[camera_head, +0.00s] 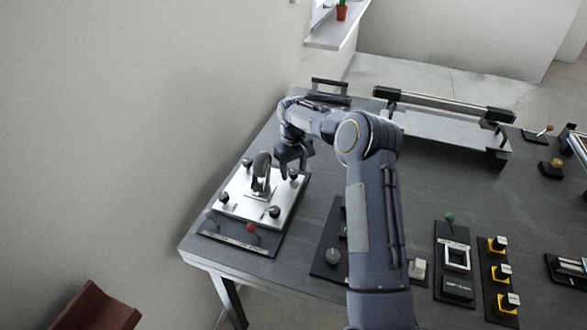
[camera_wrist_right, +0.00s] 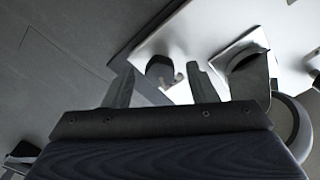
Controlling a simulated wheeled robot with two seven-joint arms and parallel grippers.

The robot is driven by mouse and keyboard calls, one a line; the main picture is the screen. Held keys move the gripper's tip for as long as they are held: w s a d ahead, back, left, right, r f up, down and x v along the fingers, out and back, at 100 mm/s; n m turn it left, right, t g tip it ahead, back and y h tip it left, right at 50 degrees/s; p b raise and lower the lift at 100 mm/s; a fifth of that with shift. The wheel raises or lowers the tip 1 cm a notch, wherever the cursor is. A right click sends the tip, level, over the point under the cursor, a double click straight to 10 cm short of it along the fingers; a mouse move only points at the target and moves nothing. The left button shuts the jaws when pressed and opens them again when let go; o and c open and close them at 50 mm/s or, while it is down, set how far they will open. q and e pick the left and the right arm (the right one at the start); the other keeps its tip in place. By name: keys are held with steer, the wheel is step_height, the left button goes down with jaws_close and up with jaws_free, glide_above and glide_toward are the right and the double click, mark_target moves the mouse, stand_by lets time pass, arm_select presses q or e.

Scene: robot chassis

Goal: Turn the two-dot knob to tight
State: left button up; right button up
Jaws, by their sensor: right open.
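A silver plate (camera_head: 240,206) on a dark base lies at the left of the table, with a small dark knob near each corner. These are the back-left knob (camera_head: 247,162), front-left knob (camera_head: 223,197), front-right knob (camera_head: 274,211) and back-right knob (camera_head: 293,174). Dot marks are too small to read, so I cannot tell which has two. My right gripper (camera_head: 291,166) reaches down at the back-right knob, jaws open. In the wrist view, a dark knob (camera_wrist_right: 159,67) shows between the fingers of the right gripper (camera_wrist_right: 161,75); contact is unclear. My left gripper is not in view.
A dark upright ring handle (camera_head: 262,165) stands mid-plate, close to the gripper. A red-tipped lever (camera_head: 250,227) is at the plate's front. Panels with a dial (camera_head: 332,257) and yellow-black switches (camera_head: 502,271) lie to the right. The wall is close on the left.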

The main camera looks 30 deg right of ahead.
mark_target(293, 172)
step_height(293, 172, up, 7)
steer(key=shift+r, duration=0.35)
